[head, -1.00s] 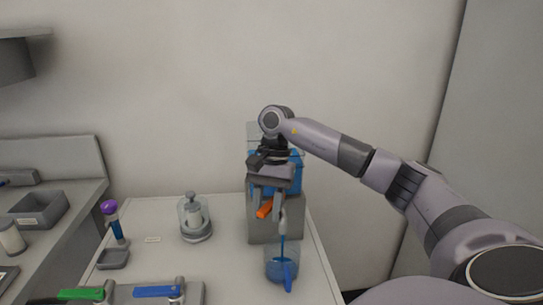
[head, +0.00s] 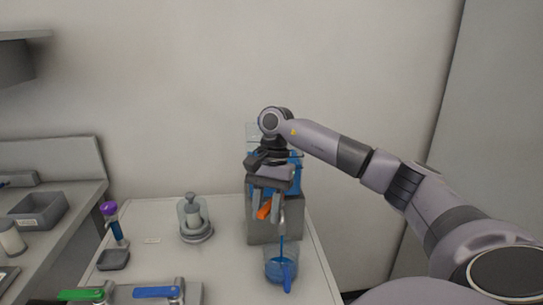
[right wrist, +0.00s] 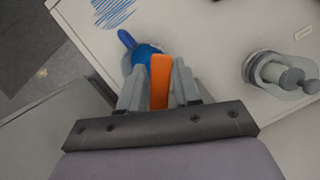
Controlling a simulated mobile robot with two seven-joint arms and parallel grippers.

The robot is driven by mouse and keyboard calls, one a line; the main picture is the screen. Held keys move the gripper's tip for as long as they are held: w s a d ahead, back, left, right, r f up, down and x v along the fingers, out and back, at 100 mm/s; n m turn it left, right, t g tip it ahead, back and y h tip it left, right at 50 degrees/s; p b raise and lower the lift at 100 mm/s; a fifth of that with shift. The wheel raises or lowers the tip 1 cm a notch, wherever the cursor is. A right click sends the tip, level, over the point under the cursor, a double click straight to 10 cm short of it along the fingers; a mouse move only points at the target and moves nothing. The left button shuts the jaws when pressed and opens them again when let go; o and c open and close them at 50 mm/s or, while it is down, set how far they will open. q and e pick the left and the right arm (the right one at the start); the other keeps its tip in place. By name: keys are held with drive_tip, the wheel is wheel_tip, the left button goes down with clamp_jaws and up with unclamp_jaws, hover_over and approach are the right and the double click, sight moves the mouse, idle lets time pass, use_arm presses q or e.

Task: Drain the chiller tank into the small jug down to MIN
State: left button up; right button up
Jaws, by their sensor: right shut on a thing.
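My right gripper (head: 266,205) is shut on the orange valve handle (head: 263,210) at the front of the chiller; in the right wrist view the orange handle (right wrist: 160,82) stands between its fingers. The chiller tank (head: 294,182) holds blue liquid and stands on a grey base (head: 262,232). Part of the tank is hidden behind my gripper. A thin blue stream runs from the spout (head: 283,222) into the small jug (head: 269,264) below. The jug is clear with a blue handle (head: 288,277) and holds blue liquid. The MIN mark cannot be made out.
A glass vessel on a round base (head: 195,220) stands left of the chiller. A purple-capped tube (head: 110,210) stands by a small grey tray (head: 113,259). Green (head: 82,294) and blue (head: 157,291) levers lie at the front. The tabletop between vessel and jug is clear.

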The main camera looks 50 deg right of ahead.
drive_tip(key=shift+s+d+f, duration=0.25)
drive_tip(key=shift+s+d, duration=0.2)
drive_tip(key=shift+d, duration=0.2)
drive_tip(key=m, duration=0.1)
drive_tip(key=w+m, duration=0.1)
drive_tip(key=m, duration=0.1)
drive_tip(key=shift+r, duration=0.15)
drive_tip(key=shift+w, duration=0.1)
drive_tip(key=shift+w+d+m+t+p, duration=0.1)
drive_tip(key=shift+w+m+t+p, duration=0.3)
drive_tip(key=shift+m, duration=0.6)
drive_tip(key=shift+w, duration=0.1)
drive_tip(key=shift+a, duration=0.3)
idle(0.6)
